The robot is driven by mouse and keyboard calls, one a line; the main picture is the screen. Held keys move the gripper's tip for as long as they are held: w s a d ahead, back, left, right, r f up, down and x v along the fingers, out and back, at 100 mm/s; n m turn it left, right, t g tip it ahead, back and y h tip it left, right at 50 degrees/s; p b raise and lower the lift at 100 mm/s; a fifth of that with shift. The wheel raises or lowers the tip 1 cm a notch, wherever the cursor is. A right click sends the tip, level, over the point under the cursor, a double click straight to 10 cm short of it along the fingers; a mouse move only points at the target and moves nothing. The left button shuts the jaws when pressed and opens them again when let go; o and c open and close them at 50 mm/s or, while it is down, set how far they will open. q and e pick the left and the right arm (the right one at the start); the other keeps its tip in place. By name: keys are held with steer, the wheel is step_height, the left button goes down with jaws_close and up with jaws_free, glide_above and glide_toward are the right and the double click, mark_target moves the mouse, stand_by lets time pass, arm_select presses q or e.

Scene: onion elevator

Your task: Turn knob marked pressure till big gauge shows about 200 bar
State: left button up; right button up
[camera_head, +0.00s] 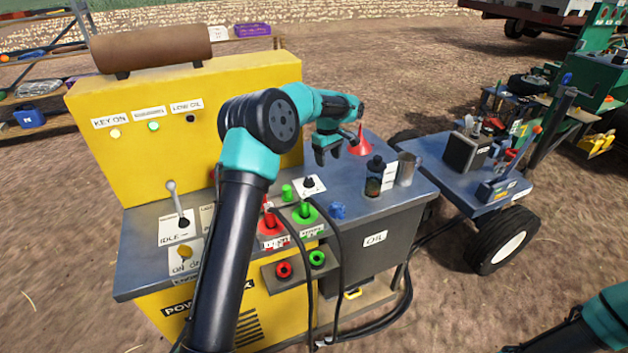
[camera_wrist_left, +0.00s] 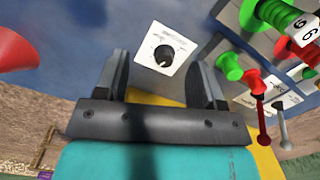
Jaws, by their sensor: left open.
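A black knob on a white square plate (camera_head: 309,184) sits on the grey top of the yellow power unit. In the left wrist view the black knob (camera_wrist_left: 164,54) has a light pointer mark, and the plate's lettering is too small to read. My left gripper (camera_head: 330,154) is open and empty, pointing down above and behind the knob. In the left wrist view its fingers (camera_wrist_left: 160,66) frame the plate without touching the knob. The big gauge cannot be made out; my left arm covers part of the panel.
Red and green couplings with hoses (camera_head: 305,211) stand in front of the knob. A red funnel (camera_head: 360,145), a dark bottle (camera_head: 375,176) and a metal cup (camera_head: 409,168) stand to the right. A lever (camera_head: 176,205) rises at the left.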

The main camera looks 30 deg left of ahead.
arm_select(q)
step_height(320, 180, up, 5)
steer(key=n, duration=0.2)
glide_above(309, 179)
steer(key=shift+f+y, duration=0.15)
steer(key=shift+y, duration=0.25)
steer(key=shift+a, duration=0.1)
step_height(309, 179, down, 18)
steer(key=shift+r, duration=0.25)
steer(key=c, duration=0.9)
steer(key=shift+c, duration=0.2)
